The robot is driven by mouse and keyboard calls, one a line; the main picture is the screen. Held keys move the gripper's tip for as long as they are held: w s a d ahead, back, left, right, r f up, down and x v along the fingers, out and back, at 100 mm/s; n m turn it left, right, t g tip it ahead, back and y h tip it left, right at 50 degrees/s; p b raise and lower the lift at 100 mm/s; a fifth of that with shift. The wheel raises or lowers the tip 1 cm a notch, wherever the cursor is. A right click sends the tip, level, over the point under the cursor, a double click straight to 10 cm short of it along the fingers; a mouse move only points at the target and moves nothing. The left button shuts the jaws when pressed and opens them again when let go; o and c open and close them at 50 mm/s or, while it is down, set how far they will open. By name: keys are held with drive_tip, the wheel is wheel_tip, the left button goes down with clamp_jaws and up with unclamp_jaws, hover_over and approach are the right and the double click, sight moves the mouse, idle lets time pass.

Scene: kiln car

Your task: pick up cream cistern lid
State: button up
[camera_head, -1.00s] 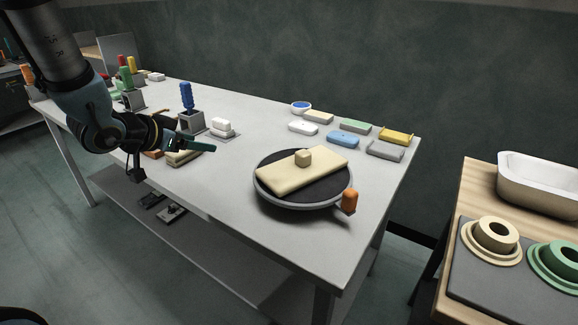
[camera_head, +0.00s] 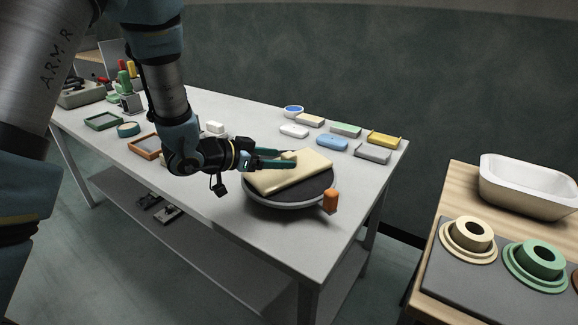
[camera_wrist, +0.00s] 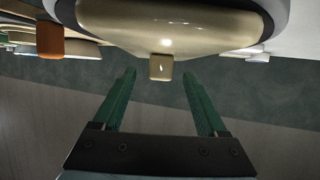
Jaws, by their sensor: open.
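The cream cistern lid (camera_head: 308,172) lies flat on the dark round turntable (camera_head: 262,198) on the table. Its small block-shaped knob shows in the wrist view (camera_wrist: 161,67), beyond and roughly between my fingertips. My gripper (camera_head: 294,161) is open, with its green fingers reaching over the left part of the lid in the head view. In the wrist view my gripper (camera_wrist: 160,76) has nothing between its fingers. In the head view the knob is mostly hidden by the fingers.
An orange handle (camera_head: 330,201) stands at the turntable's front right edge. Several soap-dish-like pieces, including a blue one (camera_head: 332,142), lie behind it. A side table at right holds a white basin (camera_head: 527,187) and ringed cream (camera_head: 468,239) and green pieces.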

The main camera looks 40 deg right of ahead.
drive_tip(key=shift+x, duration=1.3)
drive_tip(key=shift+c, duration=0.3)
clamp_jaws()
drive_tip(key=shift+r, duration=0.1)
